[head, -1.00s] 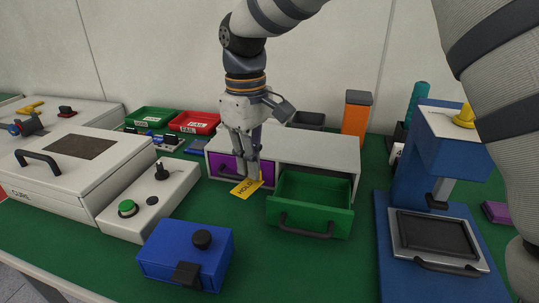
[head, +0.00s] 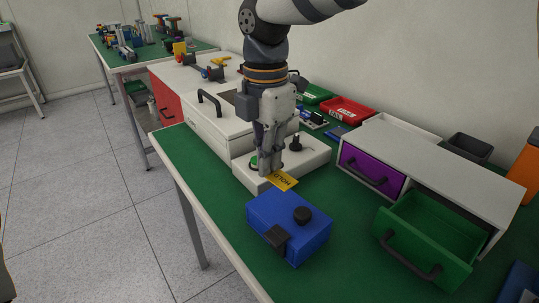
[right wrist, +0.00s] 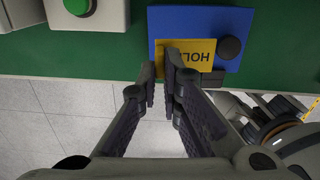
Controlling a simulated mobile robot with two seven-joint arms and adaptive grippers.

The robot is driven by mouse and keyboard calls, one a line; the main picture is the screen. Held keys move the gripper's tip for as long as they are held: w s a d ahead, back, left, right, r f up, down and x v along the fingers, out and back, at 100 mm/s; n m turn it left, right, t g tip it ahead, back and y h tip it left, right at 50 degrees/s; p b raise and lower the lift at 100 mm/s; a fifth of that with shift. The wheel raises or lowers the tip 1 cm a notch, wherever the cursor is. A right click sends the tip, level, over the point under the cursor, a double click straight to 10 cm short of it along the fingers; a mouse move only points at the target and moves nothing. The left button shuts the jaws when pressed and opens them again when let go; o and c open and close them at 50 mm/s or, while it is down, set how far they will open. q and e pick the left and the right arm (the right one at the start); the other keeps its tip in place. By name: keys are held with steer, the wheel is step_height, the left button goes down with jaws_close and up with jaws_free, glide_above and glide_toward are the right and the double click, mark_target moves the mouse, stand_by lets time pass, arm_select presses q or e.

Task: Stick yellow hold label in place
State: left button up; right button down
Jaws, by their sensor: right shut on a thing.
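My right gripper (head: 270,168) is shut on the edge of a yellow label (head: 284,180) marked HOLD. It holds the label in the air behind the blue box (head: 287,222), as seen in the head view. In the right wrist view the gripper (right wrist: 167,75) pinches the label (right wrist: 190,52) by one edge. There the label overlaps the blue box (right wrist: 185,18) in the picture, beside its black knob (right wrist: 230,47). I cannot tell the gap between label and box. My left gripper is not in view.
A white control box (head: 305,156) with a green button stands behind the blue box. The cabinet at the right has a shut purple drawer (head: 370,172) and an open green drawer (head: 425,240). The green table (head: 195,165) is clear left of the blue box.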

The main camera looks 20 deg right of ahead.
steer(key=shift+r, duration=0.1)
steer(key=shift+f, duration=2.9)
steer(key=c, duration=1.7)
jaws_free()
step_height(320, 180, up, 12)
